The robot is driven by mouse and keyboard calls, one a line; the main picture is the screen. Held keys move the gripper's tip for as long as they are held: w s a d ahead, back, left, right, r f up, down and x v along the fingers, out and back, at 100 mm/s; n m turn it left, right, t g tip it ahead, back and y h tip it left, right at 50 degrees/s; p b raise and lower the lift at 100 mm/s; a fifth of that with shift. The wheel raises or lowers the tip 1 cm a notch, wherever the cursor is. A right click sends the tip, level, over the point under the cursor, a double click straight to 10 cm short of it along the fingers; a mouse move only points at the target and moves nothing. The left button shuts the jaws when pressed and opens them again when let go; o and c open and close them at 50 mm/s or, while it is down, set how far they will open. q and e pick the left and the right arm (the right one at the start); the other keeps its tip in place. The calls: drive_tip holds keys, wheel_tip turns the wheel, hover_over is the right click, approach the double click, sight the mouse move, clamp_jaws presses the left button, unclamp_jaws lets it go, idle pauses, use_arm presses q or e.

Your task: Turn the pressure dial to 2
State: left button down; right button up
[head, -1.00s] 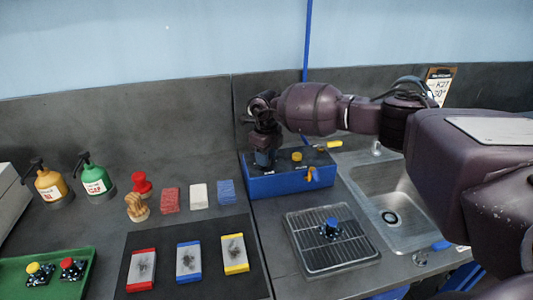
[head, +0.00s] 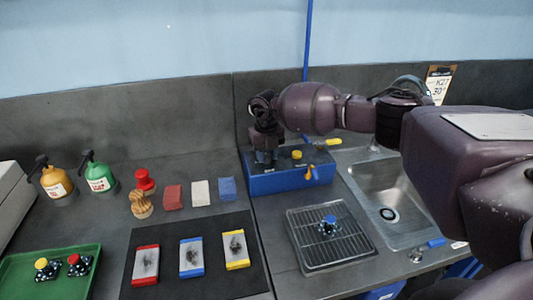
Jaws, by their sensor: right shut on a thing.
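A blue box (head: 290,180) with a dark top stands at the back of the bench, right of the middle. A yellow knob (head: 297,154) and an orange-yellow lever (head: 310,172) show on it. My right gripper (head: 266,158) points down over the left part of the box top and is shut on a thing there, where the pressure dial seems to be. The gripper hides the dial, so I cannot read its setting. My left gripper is not in view.
A drying rack (head: 330,240) with a blue-topped part stands in front of the box, beside the sink (head: 385,195).

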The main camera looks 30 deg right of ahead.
sight(267, 155)
drive_tip(key=shift+w+r, duration=0.1)
drive_tip(key=shift+r, duration=0.05)
drive_tip(key=o, duration=0.9)
wheel_tip(267, 155, up, 11)
drive_tip(key=shift+f+b, duration=0.15)
drive_tip(key=shift+b, duration=0.35)
drive_tip(key=shift+f, duration=0.1)
